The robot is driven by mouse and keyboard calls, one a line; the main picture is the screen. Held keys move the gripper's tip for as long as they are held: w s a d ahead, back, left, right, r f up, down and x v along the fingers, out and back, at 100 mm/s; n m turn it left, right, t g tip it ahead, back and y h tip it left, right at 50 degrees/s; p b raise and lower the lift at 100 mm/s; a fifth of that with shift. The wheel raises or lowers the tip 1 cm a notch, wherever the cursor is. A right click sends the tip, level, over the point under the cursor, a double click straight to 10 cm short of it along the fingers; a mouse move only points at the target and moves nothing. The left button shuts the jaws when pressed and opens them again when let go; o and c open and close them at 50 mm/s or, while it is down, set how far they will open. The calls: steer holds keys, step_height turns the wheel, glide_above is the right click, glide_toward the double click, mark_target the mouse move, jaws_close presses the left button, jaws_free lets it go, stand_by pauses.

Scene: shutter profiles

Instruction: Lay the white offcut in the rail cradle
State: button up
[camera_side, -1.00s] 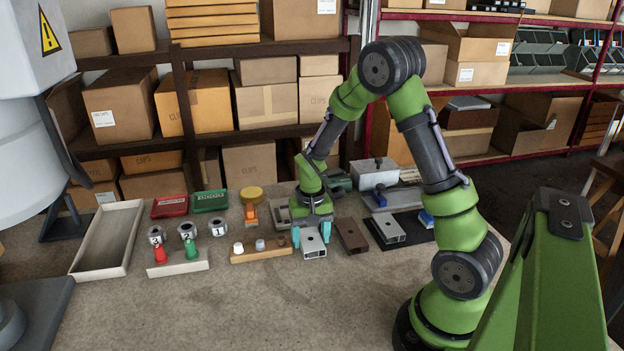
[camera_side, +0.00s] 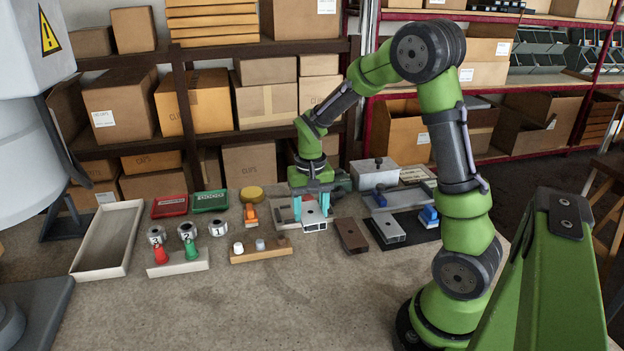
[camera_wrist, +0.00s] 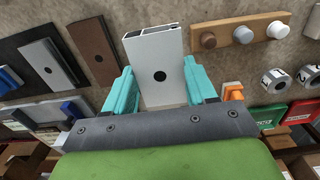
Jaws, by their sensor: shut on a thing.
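The white offcut (camera_side: 315,226), a short hollow profile with a dark round hole, is between the teal fingers of my gripper (camera_side: 311,209). In the wrist view the offcut (camera_wrist: 158,72) sits between both fingers (camera_wrist: 158,84), its hollow end facing away from the gripper. My gripper is shut on it and seems to hold it above the table.
A brown profile (camera_side: 350,235) and a silver profile (camera_side: 386,230) on a dark mat lie to the right. A wooden block with knobs (camera_side: 262,250), labelled rings (camera_side: 187,231) and a pale tray (camera_side: 108,240) lie left. A grey box (camera_side: 374,174) stands behind. The table front is clear.

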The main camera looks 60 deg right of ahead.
steer(key=shift+s+d+r, duration=0.6)
steer(key=shift+s+r, duration=0.05)
steer(key=shift+r, duration=0.1)
steer(key=s+f+n, duration=0.3)
steer(key=s+n, duration=0.2)
steer(key=n, duration=1.3)
steer(key=w+d, duration=0.2)
steer(key=w, duration=0.2)
steer(key=w+d+f, duration=0.1)
steer(key=w+d, duration=0.2)
steer(key=w, duration=0.2)
steer(key=w+d, duration=0.3)
steer(key=w, duration=0.2)
steer(key=shift+f, duration=1.95)
steer(key=shift+f, duration=0.2)
steer(key=o, duration=0.8)
